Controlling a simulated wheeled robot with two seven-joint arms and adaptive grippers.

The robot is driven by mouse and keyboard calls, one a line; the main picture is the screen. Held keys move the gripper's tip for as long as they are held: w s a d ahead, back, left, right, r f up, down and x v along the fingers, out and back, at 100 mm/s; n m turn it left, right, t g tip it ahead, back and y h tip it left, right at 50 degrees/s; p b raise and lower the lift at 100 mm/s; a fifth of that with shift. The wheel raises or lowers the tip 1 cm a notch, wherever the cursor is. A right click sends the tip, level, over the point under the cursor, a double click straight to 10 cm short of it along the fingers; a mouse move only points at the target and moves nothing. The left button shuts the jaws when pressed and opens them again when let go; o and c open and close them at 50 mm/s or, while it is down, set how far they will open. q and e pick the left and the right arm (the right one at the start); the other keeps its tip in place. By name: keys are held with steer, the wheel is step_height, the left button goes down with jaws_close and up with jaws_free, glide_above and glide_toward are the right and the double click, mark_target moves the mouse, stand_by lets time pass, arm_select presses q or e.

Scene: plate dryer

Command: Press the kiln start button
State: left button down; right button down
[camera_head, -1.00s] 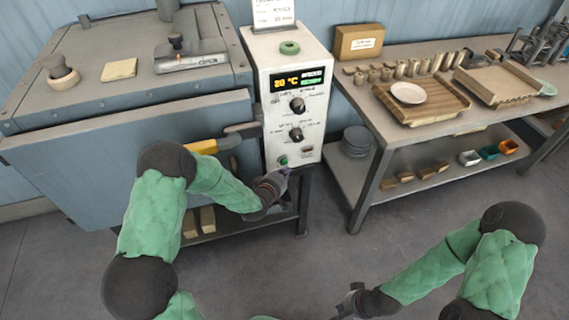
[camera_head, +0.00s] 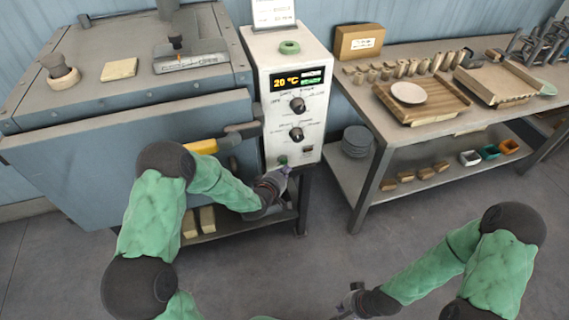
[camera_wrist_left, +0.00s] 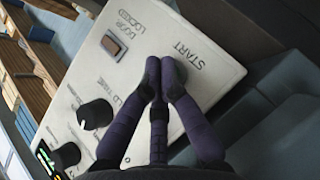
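The white control box (camera_head: 293,115) stands to the right of the blue-grey kiln (camera_head: 110,110). The green start button (camera_head: 283,160) sits low on its left front. My left gripper (camera_head: 284,171) is at the lower front of the box, just below the button. In the left wrist view, the left gripper (camera_wrist_left: 164,65) is shut and empty, its fingertips together beside the START lettering (camera_wrist_left: 188,55).
The display (camera_head: 298,79) appears to read 20 °C. Two dark knobs (camera_head: 297,104) and a door-locked indicator (camera_wrist_left: 114,45) share the panel. The yellow-ended kiln handle (camera_head: 203,147) lies close to my left forearm. A workbench (camera_head: 400,120) with a plate stands to the right.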

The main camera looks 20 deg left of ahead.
arm_select(q)
steer(key=shift+w+a, duration=0.15)
steer(key=shift+w, duration=0.05)
steer(key=shift+w+a+r+b, duration=0.5)
steer(key=shift+a+r, duration=0.05)
steer(key=shift+a, duration=0.05)
stand_by(1.7)
stand_by(0.4)
steer(key=shift+s+d, duration=0.15)
steer(key=shift+s+d+f+p, duration=0.15)
steer(key=shift+s+d+f, duration=0.1)
steer(key=shift+s+d, duration=0.7)
steer(key=shift+s+d+f+p, duration=0.2)
steer(key=shift+s+d, duration=0.4)
steer(key=shift+s, duration=0.5)
